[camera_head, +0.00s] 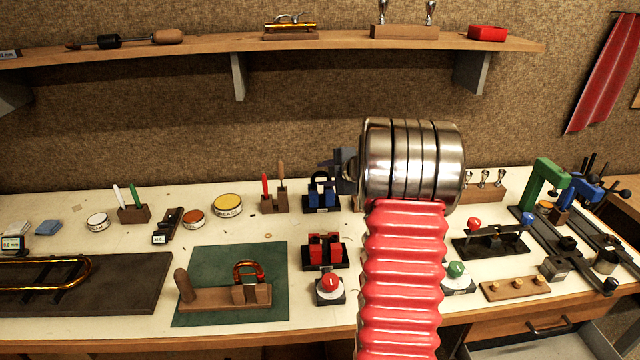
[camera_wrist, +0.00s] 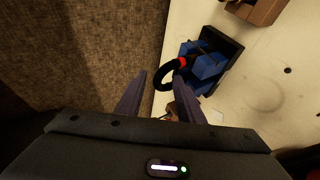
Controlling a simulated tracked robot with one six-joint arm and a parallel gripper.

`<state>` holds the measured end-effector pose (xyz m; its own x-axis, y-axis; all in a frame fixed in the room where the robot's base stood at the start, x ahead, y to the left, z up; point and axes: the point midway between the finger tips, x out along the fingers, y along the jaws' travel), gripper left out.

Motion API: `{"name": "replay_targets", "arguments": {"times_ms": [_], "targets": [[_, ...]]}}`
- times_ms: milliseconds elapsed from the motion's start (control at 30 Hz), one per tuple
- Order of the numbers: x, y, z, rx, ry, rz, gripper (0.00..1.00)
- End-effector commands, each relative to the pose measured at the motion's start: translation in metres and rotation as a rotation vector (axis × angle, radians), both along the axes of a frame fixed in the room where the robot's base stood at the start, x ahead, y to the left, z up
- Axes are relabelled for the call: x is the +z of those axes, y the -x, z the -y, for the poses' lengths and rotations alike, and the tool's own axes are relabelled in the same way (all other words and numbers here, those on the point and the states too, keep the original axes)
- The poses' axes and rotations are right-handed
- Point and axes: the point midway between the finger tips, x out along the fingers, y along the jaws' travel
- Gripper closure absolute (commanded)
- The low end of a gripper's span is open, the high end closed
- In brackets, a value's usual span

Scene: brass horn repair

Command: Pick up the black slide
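The black slide (camera_head: 323,174) is a dark U-shaped bow standing in a black holder with blue blocks (camera_head: 320,196), at the back middle of the bench. In the wrist view the black slide (camera_wrist: 163,74) shows a red band, and its bow lies in the gap between my fingertips, close to the right one. The blue blocks (camera_wrist: 205,65) sit beside it. My gripper (camera_wrist: 159,77) is open, with its two dark fingers apart. In the head view my gripper (camera_head: 341,166) is partly hidden by my arm, just right of the slide. Contact cannot be told.
A similar holder with red blocks (camera_head: 325,252) stands in front, with a red knob (camera_head: 329,283) before it. A wooden block with tools (camera_head: 273,203) is just left. A yellow-lidded tin (camera_head: 227,204) is farther left. The wall and shelf (camera_head: 200,47) are behind.

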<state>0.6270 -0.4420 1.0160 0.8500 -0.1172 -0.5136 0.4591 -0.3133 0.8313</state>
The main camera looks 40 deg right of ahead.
Motion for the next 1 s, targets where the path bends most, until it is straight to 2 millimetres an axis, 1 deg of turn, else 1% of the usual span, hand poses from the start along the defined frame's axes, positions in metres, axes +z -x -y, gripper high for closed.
{"name": "replay_targets", "arguments": {"times_ms": [33, 67, 467, 833, 1000], "targets": [[0.000, 0.000, 0.000, 0.000, 0.000, 0.000, 0.70], [0.000, 0.000, 0.000, 0.000, 0.000, 0.000, 0.72], [0.000, 0.000, 0.000, 0.000, 0.000, 0.001, 1.00], [0.002, 0.000, 0.000, 0.000, 0.000, 0.002, 1.00], [0.014, -0.001, 0.000, 0.001, 0.002, 0.004, 1.00]]}}
